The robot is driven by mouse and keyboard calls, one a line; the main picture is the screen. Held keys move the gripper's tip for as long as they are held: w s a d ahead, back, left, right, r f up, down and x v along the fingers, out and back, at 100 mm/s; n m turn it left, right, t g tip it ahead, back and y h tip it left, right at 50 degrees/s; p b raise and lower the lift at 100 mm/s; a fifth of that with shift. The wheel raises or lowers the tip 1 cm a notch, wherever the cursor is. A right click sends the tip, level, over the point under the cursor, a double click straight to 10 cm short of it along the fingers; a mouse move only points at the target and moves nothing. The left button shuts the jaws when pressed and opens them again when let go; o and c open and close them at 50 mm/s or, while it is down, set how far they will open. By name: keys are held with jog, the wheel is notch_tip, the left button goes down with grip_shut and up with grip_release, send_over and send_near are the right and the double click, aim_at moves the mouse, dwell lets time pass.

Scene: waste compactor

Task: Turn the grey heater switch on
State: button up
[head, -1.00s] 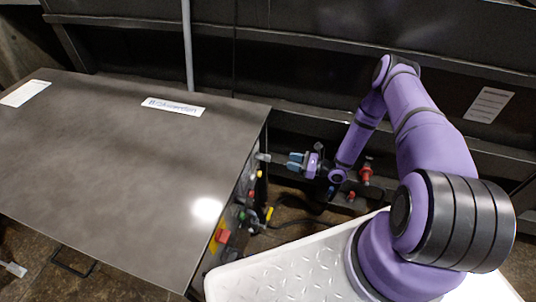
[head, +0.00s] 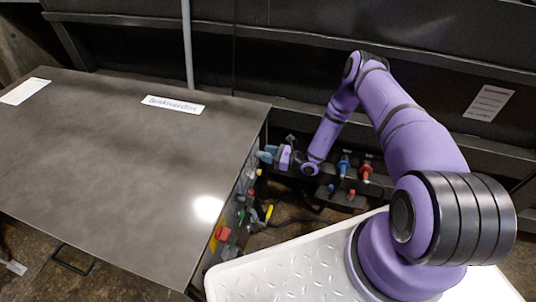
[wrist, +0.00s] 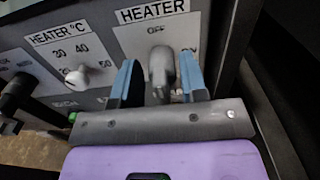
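The grey heater switch (wrist: 161,68) sits under the HEATER label (wrist: 152,12) on the control panel in the wrist view.
A white temperature knob (wrist: 77,77) is left of the heater switch, with a black handle (wrist: 16,95) further left. The grey cabinet (head: 130,150) fills the left. Red and blue valves (head: 366,172) stand right of my gripper. A yellow handle (head: 268,212) projects lower on the panel.

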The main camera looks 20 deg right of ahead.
jog(key=c, duration=0.6)
jog(key=m, duration=0.5)
jog(key=shift+w+d+f+m, duration=0.1)
jog(key=shift+w+d+m, duration=0.15)
jog(key=shift+w+m, duration=0.15)
jog(key=m, duration=0.6)
jog(key=shift+w+d+f, duration=0.15)
jog(key=shift+w+f, duration=0.05)
jog(key=shift+f, duration=0.1)
jog(key=m, duration=0.6)
jog(key=shift+f, duration=0.35)
